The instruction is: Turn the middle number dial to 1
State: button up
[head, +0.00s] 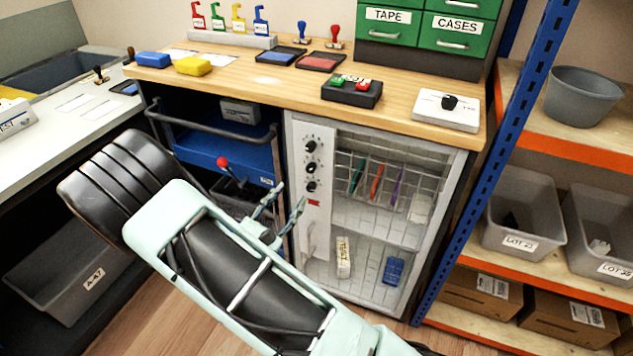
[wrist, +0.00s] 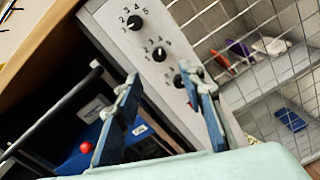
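The middle number dial (head: 311,167) is a black knob in a column of three on the pale panel of the wire-door cabinet. It also shows in the wrist view (wrist: 158,54), with printed numbers around it; its setting is too small to read surely. The top dial (wrist: 134,23) is above it and the bottom dial (wrist: 180,80) below, partly covered by a finger. My gripper (wrist: 162,88) is open and empty, fingers apart, in front of the panel. In the head view my gripper (head: 281,208) is lower than the dials and touches none that I can see.
A blue drawer cart with a grey rail (head: 215,138) and a red-knobbed lever (head: 222,162) stand left of the panel. The wooden worktop (head: 270,85) overhangs above. A blue shelf post (head: 520,130) stands at right.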

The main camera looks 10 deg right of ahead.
aim_at(309, 171)
jog(key=b+x, duration=0.1)
jog(key=x, duration=0.9)
jog(key=shift+w+d+b, duration=0.15)
jog(key=shift+w+b, duration=0.15)
grip_shut()
